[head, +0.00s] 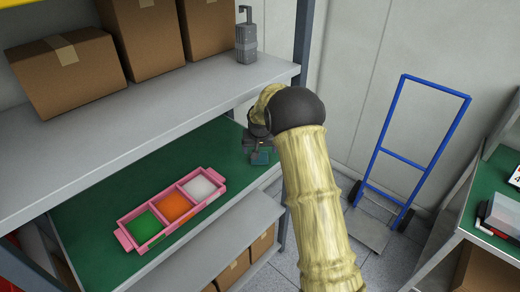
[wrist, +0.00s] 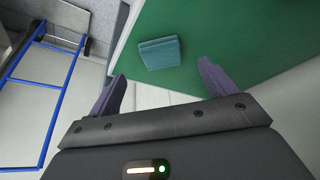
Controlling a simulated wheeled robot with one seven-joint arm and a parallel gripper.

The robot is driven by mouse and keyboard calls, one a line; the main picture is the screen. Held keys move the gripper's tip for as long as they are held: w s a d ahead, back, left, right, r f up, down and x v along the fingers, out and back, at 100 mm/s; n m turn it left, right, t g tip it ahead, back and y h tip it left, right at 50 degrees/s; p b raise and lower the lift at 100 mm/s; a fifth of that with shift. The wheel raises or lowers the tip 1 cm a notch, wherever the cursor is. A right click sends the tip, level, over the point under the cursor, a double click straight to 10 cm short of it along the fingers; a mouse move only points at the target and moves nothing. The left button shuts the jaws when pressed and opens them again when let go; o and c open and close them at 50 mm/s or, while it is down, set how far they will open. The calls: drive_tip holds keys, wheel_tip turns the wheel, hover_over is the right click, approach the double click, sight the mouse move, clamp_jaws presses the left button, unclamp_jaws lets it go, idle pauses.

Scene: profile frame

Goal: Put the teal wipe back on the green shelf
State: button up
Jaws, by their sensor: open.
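The teal wipe (head: 262,157) is a small folded square near the right end of the green shelf (head: 95,220). In the wrist view the wipe (wrist: 159,53) lies on the green surface, close to its left edge. My gripper (head: 258,146) is just above the wipe in the head view, partly hidden by my own arm. In the wrist view my gripper (wrist: 162,70) is open, its two purple fingers apart and empty. The wipe lies beyond the fingertips, roughly in line with the gap. No finger visibly holds it.
A pink tray (head: 120,238) with green, orange and white compartments sits left on the green shelf. A grey shelf (head: 150,110) with boxes and a grey bottle (head: 246,42) is above. A blue hand truck (head: 405,160) stands at right, near a green-topped bench (head: 492,205).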

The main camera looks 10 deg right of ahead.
drive_tip(key=s+r+n+g, duration=0.1)
drive_tip(key=s+r, duration=0.2)
drive_tip(key=s, duration=1.5)
drive_tip(key=s+r, duration=0.4)
drive_tip(key=s, duration=1.4)
drive_tip(key=shift+d+n+g+y, duration=0.2)
drive_tip(key=shift+n+g+y, duration=0.1)
drive_tip(key=shift+n+g, duration=0.1)
drive_tip(key=shift+r, duration=0.15)
drive_tip(key=shift+r, duration=0.1)
